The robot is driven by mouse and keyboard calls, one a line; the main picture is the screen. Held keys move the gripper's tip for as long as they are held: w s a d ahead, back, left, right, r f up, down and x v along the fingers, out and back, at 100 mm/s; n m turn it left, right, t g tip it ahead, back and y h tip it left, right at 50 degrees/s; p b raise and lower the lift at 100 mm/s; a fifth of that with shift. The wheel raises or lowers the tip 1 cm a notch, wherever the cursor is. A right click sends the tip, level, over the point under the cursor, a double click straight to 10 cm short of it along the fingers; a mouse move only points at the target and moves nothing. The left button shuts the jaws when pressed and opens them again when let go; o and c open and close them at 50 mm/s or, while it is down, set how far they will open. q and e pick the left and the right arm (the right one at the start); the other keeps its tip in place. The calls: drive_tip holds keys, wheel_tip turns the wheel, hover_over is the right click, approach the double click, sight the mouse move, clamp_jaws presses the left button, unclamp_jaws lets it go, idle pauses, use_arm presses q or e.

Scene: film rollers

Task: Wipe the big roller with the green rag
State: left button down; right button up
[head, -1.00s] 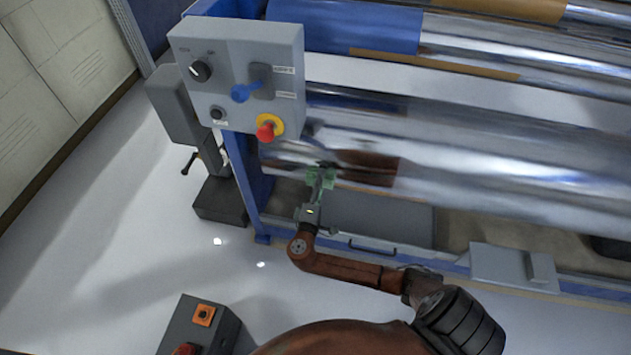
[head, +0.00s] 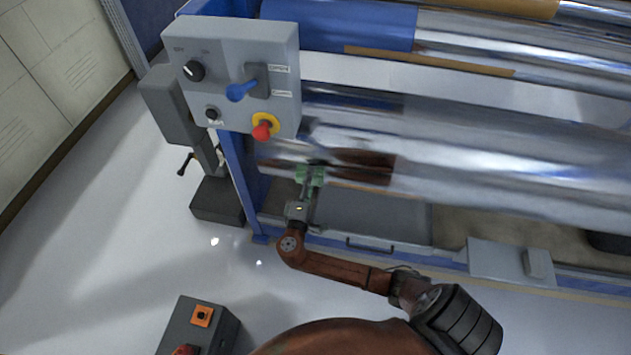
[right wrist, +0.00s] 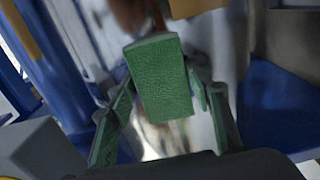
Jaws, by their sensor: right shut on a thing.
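The big roller (head: 480,165) is a wide, shiny metal cylinder crossing the right half of the head view, with blurred reflections. My right gripper (head: 312,176) is at the lower left end of the roller, close against its near side. It is shut on the green rag, which shows in the right wrist view as a textured green block (right wrist: 160,80) between the fingers. The shiny roller surface lies behind the rag there. I cannot tell whether the rag touches the roller. My left gripper is not in view.
A grey control box (head: 240,70) with a blue lever and a red button (head: 262,130) stands just left of the gripper. A blue frame post (head: 245,180) is beside it.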

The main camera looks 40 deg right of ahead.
drive_tip(key=shift+a, duration=0.1)
use_arm(q)
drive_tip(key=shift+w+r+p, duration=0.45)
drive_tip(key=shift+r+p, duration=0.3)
drive_tip(key=shift+p, duration=0.1)
use_arm(e)
drive_tip(key=shift+v, duration=2.95)
drive_tip(key=shift+s, duration=0.1)
use_arm(q)
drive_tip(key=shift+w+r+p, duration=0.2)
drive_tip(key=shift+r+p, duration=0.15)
drive_tip(key=shift+p, duration=0.05)
use_arm(e)
drive_tip(key=shift+v, duration=1.45)
